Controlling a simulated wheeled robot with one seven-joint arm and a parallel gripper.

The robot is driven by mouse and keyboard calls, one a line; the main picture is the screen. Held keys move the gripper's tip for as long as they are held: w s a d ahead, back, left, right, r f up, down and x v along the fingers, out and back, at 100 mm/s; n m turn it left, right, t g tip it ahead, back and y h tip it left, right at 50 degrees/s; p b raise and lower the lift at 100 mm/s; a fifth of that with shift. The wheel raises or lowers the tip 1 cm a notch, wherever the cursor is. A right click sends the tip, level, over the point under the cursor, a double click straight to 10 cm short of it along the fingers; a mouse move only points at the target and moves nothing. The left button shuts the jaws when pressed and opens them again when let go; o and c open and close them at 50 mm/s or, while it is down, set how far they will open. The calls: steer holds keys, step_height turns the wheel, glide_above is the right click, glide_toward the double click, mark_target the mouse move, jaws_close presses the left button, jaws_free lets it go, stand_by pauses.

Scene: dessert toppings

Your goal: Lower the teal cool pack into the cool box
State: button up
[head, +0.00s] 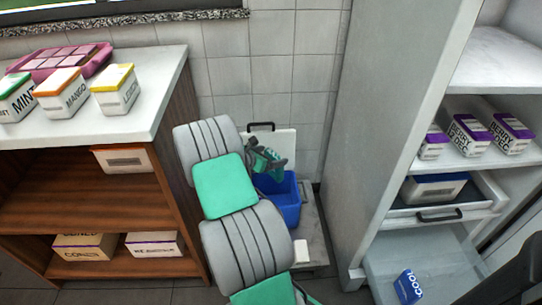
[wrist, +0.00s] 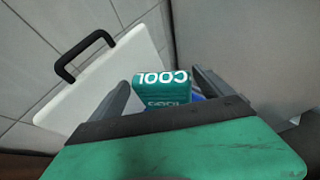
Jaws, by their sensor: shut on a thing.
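The teal cool pack (wrist: 163,90) has white COOL lettering. In the wrist view it sits between the two dark fingers of my gripper (wrist: 160,98), which is shut on it. In the head view my gripper (head: 272,164) is over the back-left part of the blue cool box (head: 286,203). The pack cannot be told apart from my teal wrist there. A bit of the blue box (wrist: 203,97) shows behind the pack in the wrist view. My arm hides the box's left side, and the pack's lower end is hidden.
A white lid (head: 285,145) with a black handle stands upright behind the box. A small white block (head: 301,251) lies in front of it. A grey cabinet (head: 375,120) rises close on the right; a blue COOL pack (head: 408,287) lies in its low tray. A wooden shelf unit (head: 110,195) stands left.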

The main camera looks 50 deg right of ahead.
step_height(320, 180, down, 3)
steer(key=shift+r+b, duration=0.1)
steer(key=shift+b, duration=0.75)
steer(key=shift+s+d, duration=0.1)
steer(key=shift+s+p, duration=0.15)
steer(key=shift+p, duration=0.15)
steer(key=shift+s+d+p, duration=0.4)
steer(key=shift+s+p, duration=0.1)
steer(key=shift+s, duration=0.35)
